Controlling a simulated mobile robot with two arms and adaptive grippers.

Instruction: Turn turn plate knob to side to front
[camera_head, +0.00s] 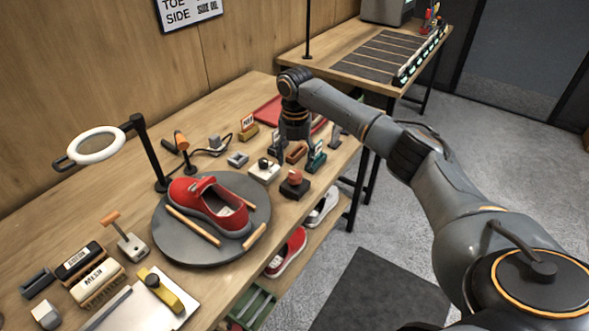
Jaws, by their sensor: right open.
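The turn plate (178,240) is a round grey disc on the workbench. A red sneaker (208,203) rests on it among several light wooden sticks. Right of the plate stand a black block with a red knob (295,176) and a white block with a dark knob (263,161). I cannot tell which is the turn plate knob, nor read its setting. My right arm comes in from the right, and its gripper (291,148) hangs over the bench beyond these blocks, apart from them. It is open; its fingertips are hard to make out. My left gripper is not in view.
A ring lamp (96,145) on a black post stands behind the plate. A red tray (268,110) and small labelled items crowd the bench's far end.

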